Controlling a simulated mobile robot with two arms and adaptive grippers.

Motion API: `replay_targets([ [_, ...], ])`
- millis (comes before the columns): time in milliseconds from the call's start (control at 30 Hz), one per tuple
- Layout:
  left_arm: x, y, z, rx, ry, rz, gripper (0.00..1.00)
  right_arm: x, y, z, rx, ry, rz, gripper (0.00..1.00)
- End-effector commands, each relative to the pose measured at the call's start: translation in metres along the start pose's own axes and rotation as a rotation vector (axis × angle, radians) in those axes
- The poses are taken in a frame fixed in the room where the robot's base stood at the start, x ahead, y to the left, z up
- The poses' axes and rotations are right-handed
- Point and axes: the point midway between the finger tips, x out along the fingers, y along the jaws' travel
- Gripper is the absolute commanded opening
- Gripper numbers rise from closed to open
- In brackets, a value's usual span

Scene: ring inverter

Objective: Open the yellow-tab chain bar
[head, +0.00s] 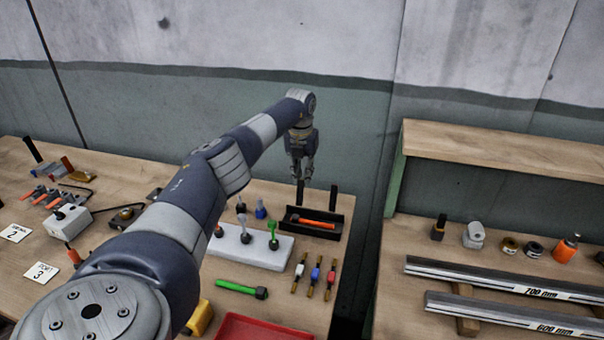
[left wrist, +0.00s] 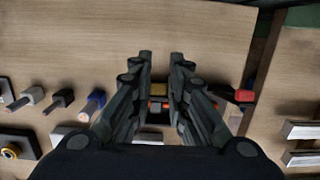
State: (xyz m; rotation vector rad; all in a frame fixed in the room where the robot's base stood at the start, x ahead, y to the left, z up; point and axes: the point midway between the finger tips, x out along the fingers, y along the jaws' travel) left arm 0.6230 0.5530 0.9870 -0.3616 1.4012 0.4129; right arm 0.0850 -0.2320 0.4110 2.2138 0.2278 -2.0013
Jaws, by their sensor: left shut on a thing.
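My left gripper (head: 301,178) is at the back of the left bench, pointing down above the black tray. In the left wrist view its fingers (left wrist: 161,58) show a narrow gap between them. A small yellow piece (left wrist: 159,90) shows between the fingers, with orange and black parts below it; it may be the yellow tab of the chain bar. The fingers hide most of it, and I cannot make out the bar or its chain in the head view. My right gripper is not in view.
A black tray (head: 290,226) with an orange-handled tool (head: 313,223) lies under the gripper, with dark posts beside it. A white block (head: 250,252) with upright tools and a red tray (head: 262,330) are nearer. The right bench (head: 395,255) holds metal rails and small containers.

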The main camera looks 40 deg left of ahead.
Motion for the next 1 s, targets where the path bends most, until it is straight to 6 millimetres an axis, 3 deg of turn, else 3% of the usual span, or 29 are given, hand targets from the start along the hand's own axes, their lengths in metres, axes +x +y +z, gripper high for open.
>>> replay_targets([
  [33,0.008,-0.002,-0.003,0.004,0.005,0.003,0.23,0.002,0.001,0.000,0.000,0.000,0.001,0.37],
  [100,0.008,-0.002,-0.003,0.004,0.005,0.003,0.37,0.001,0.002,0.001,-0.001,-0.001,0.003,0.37],
  [533,-0.004,0.000,0.000,0.001,0.001,0.001,0.37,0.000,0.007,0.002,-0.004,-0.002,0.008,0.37],
  [1000,-0.092,-0.002,0.003,0.003,0.004,0.001,0.37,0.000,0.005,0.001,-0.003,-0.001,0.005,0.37],
])
